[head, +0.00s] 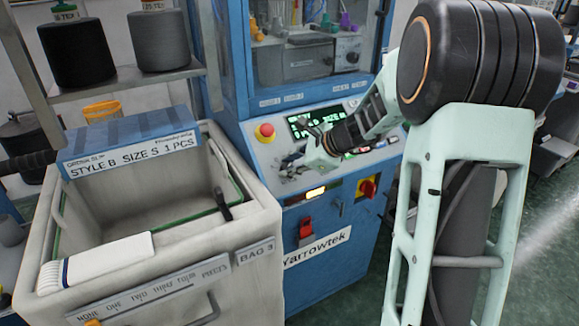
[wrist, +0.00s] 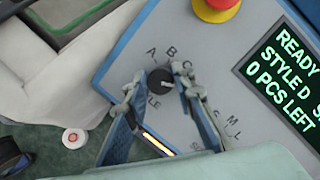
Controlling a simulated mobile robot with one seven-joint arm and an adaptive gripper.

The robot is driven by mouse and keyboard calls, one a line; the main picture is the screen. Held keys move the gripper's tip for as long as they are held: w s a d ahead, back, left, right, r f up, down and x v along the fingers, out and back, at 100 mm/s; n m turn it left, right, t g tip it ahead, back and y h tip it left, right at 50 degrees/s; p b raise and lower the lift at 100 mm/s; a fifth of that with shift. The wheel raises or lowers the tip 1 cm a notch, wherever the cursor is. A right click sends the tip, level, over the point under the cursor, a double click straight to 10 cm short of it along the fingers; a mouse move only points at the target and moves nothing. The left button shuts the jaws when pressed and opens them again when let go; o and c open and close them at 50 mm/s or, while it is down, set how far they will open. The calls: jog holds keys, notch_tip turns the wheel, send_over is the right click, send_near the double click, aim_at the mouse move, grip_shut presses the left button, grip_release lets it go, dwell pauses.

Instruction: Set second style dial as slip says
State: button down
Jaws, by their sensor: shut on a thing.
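The style dial (wrist: 160,80) is a small dark round knob on the sloping grey panel, with the letters A, B, C and more around it. Its pale mark appears to point right. My gripper (wrist: 157,84) is shut on the dial, one finger on each side; it also shows in the head view (head: 288,173), where it hides the dial. The green-lettered display (wrist: 285,75) reads READY, STYLE D, 0 PCS LEFT. The slip (head: 130,158) on the left reads STYLE B, SIZE S, 1 PCS.
A red stop button (wrist: 216,8) on yellow sits above the dial. The size dial is hidden behind a finger; M and L show. A pale bin (head: 265,285) marked BAG 3 stands left of the blue machine. A red-and-yellow switch (head: 367,187) sits below the panel.

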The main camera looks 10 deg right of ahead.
jog(key=c, duration=1.6)
grip_release()
jog(key=v, duration=1.2)
jog(key=shift+d, duration=0.1)
